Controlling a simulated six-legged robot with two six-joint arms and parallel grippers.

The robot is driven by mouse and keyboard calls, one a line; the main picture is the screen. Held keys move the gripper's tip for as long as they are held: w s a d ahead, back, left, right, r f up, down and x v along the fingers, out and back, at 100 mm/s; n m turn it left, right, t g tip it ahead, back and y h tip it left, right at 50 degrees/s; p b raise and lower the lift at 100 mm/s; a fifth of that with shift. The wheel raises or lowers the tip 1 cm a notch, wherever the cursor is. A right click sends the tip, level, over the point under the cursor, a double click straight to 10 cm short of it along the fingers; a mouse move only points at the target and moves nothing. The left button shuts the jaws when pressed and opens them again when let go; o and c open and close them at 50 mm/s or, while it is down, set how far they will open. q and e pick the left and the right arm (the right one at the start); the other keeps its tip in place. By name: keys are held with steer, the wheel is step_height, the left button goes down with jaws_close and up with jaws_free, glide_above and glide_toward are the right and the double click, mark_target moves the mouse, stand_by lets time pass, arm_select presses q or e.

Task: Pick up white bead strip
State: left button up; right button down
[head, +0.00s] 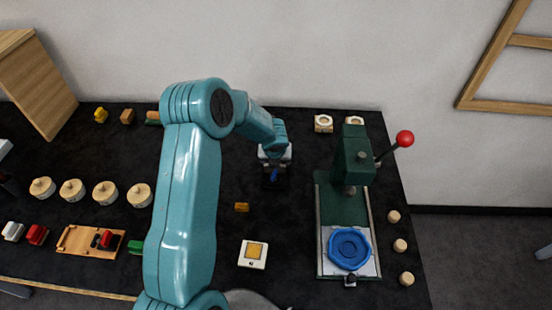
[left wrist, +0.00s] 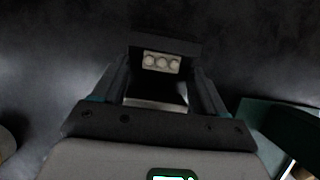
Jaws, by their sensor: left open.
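The white bead strip (left wrist: 162,63) shows in the left wrist view as a short pale piece with three round beads, seen between my gripper's fingers near their far end, against a dark bar. My left gripper (left wrist: 162,88) is open around it, with a gap visible on each side; I see no finger clamped on it. In the head view my left gripper (head: 274,174) points down at the dark table, left of the green press. The strip cannot be made out there, hidden at the gripper. My right gripper is not in view.
The green press (head: 345,205) with a red-knobbed lever (head: 404,139) and blue dish (head: 348,248) stands to the right. A small gold block (head: 241,207) and a white square tile (head: 253,262) lie nearer. Several round wooden pots (head: 105,194) stand left, beyond my arm.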

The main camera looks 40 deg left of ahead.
arm_select(q)
steer(key=shift+a, duration=0.1)
steer(key=c, duration=1.1)
